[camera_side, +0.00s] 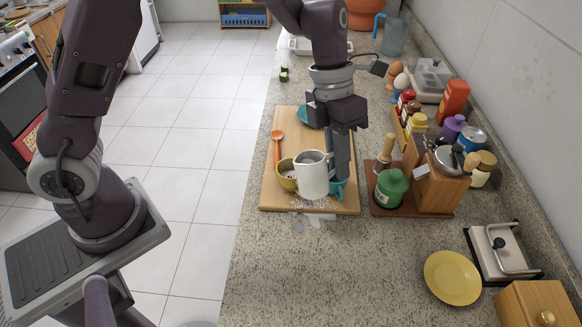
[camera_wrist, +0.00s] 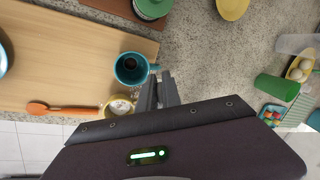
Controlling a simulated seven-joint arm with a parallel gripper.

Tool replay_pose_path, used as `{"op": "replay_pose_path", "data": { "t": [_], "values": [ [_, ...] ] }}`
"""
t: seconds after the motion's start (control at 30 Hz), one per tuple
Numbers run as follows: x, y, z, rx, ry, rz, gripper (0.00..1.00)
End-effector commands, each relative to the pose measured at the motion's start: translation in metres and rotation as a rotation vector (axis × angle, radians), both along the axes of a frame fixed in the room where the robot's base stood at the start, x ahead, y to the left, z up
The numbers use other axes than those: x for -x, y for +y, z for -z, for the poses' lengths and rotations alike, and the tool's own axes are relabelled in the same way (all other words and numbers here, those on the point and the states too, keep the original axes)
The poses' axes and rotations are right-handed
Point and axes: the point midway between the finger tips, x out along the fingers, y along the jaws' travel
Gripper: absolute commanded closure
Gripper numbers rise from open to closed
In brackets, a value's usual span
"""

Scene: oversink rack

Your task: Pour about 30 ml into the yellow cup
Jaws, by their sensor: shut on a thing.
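My gripper (camera_side: 340,176) is shut on the white pitcher (camera_side: 312,176), at its right side in the side view; the grip itself is partly hidden. The pitcher stands close to upright beside the yellow cup (camera_side: 287,178) and overlaps its right edge. Whether it touches the cup or board I cannot tell. In the wrist view the yellow cup (camera_wrist: 112,105) shows pale contents and is partly hidden by my gripper (camera_wrist: 159,80); the pitcher is hidden there.
The wooden board (camera_side: 267,193) carries an orange spoon (camera_side: 277,142) and a teal bowl (camera_side: 306,115). Pale specks and patches (camera_side: 318,221) lie at its near edge. A green jar (camera_side: 390,188) and wooden block (camera_side: 440,190) stand right. Counter in front is mostly clear, with a yellow plate (camera_side: 452,278).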

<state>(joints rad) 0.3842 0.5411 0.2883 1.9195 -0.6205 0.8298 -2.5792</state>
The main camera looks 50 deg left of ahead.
Motion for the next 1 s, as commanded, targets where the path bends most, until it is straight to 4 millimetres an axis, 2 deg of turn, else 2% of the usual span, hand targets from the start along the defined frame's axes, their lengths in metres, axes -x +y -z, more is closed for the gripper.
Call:
{"op": "replay_pose_path", "data": {
  "t": [0.1,0.23,1.0],
  "values": [
    [0.0031,-0.0073,0.0106,-0.09,-0.019,0.006,1.0],
    [0.003,-0.0087,0.0136,-0.134,-0.03,0.002,1.0],
    [0.0034,-0.0086,0.0137,-0.136,-0.027,0.0,1.0]
  ]
}}
